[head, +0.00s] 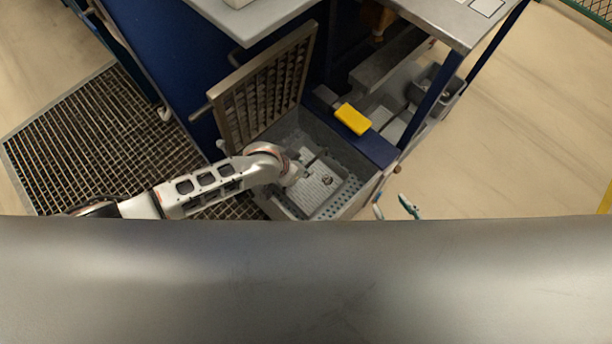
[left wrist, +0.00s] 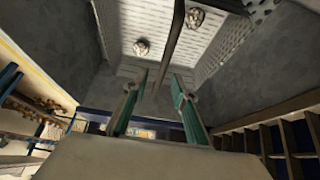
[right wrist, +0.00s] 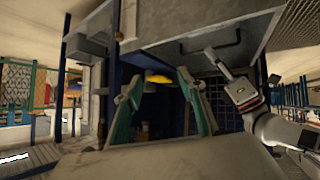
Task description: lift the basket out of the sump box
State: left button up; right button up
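The sump box (head: 345,152) is a grey open box at the front of the blue bench. The perforated metal basket (head: 322,186) sits inside it, and its pierced floor and walls show in the left wrist view (left wrist: 222,45). A dark thin bar, seemingly the basket's handle (left wrist: 176,35), runs down between the spread teal fingers of my left gripper (left wrist: 160,76). I cannot tell whether they touch it. In the head view my left wrist hides this gripper. My right gripper (head: 393,207) is outside the box at its right, open and empty in the right wrist view (right wrist: 162,72).
A slatted grate lid (head: 265,85) stands raised at the box's back left. A yellow block (head: 353,118) lies on the blue ledge behind the box. A floor grating (head: 95,140) is at left. The floor at right (head: 530,120) is clear. Round lumps (left wrist: 142,47) lie in the basket.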

aim_at(306, 166)
pick_arm(q)
jog(key=x, duration=0.1)
jog(key=b+x, duration=0.1)
jog(key=x, duration=0.1)
jog(key=shift+s+a+f, duration=0.1)
jog(key=shift+s+f, duration=0.1)
jog(key=shift+s, duration=0.05)
jog(key=shift+w+f, duration=0.15)
jog(key=shift+w, duration=0.05)
jog(key=shift+w+r, duration=0.15)
jog(key=shift+r, duration=0.05)
pick_arm(e)
jog(key=shift+w+a+r, duration=0.3)
jog(key=shift+w+a, duration=0.1)
jog(key=shift+w, duration=0.05)
pick_arm(q)
jog(key=shift+f, duration=0.2)
pick_arm(e)
jog(key=shift+d+f, duration=0.1)
pick_arm(q)
jog(key=shift+f, duration=0.1)
pick_arm(e)
jog(key=shift+s+f, duration=0.15)
jog(key=shift+s, duration=0.2)
pick_arm(q)
jog(key=shift+c, duration=0.3)
